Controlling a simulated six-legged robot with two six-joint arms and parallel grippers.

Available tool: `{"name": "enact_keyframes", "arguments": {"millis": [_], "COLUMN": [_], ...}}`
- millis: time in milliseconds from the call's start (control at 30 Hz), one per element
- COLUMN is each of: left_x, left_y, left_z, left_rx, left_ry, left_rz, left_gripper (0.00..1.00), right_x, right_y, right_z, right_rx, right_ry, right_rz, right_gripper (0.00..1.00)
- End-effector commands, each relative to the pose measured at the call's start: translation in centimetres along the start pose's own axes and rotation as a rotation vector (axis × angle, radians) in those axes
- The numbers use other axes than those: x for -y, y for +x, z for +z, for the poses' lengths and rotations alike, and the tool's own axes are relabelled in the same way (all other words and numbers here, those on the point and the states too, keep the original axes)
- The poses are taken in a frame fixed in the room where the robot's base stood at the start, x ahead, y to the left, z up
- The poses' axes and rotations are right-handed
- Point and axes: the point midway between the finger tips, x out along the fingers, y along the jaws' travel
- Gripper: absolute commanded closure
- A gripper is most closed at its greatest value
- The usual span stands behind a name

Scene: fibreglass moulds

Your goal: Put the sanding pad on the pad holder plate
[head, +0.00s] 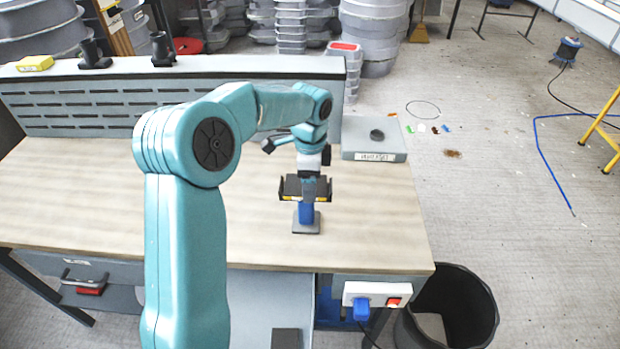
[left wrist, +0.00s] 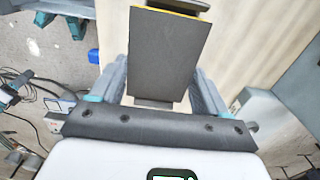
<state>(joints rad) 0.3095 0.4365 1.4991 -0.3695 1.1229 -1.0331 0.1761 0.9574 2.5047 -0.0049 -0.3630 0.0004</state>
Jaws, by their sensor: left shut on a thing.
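My left gripper (head: 306,186) is above the wooden bench and shut on a dark grey, yellow-edged block, which I take for the sanding pad (head: 292,188). In the left wrist view the pad (left wrist: 167,55) shows its flat grey face between the gripper's fingers (left wrist: 157,88). In the head view a blue upright piece on a small grey base (head: 306,229) is directly below; I cannot tell whether the pad touches it. A low grey slab with a white label (head: 398,153), apparently the pad holder plate, lies right of and behind the gripper. My right gripper is out of view.
A dark round piece (head: 377,134) sits on the grey slab. A slotted back panel (head: 70,108) runs behind the bench (head: 380,235), with a yellow block (head: 35,62) on top. A black bin (head: 470,305) stands below the bench's right corner. The bench's left part is clear.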

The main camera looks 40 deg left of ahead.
Motion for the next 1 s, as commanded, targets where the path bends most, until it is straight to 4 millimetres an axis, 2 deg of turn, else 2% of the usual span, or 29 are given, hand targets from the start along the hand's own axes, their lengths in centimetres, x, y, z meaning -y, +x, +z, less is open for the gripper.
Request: {"name": "enact_keyframes", "arguments": {"millis": [300, 333, 400, 600, 733, 867, 1000], "left_x": [0.0, 0.0, 0.0, 0.0, 0.1, 0.1, 0.1], "left_y": [0.4, 0.4, 0.3, 0.2, -0.7, -3.1, -6.6], "left_z": [0.0, 0.0, 0.0, 0.0, 0.0, -0.1, -0.1], "left_rx": [0.0, 0.0, 0.0, 0.0, -0.002, -0.003, -0.003], "left_ry": [0.0, 0.0, 0.0, 0.0, 0.0, 0.0, -0.001], "left_rz": [0.0, 0.0, 0.0, 0.0, -0.004, -0.005, -0.006], "left_gripper": [0.53, 0.21, 0.0, 0.0, 0.0, 0.0, 0.0], "right_x": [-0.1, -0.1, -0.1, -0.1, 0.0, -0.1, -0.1], "right_y": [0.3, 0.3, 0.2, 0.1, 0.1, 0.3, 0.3], "right_z": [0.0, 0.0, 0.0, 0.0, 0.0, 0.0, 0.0], "right_rx": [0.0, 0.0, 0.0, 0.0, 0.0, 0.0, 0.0], "right_ry": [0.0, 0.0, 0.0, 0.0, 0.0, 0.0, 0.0], "right_rz": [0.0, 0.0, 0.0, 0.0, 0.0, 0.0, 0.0], "right_gripper": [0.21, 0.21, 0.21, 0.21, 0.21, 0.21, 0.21]}}
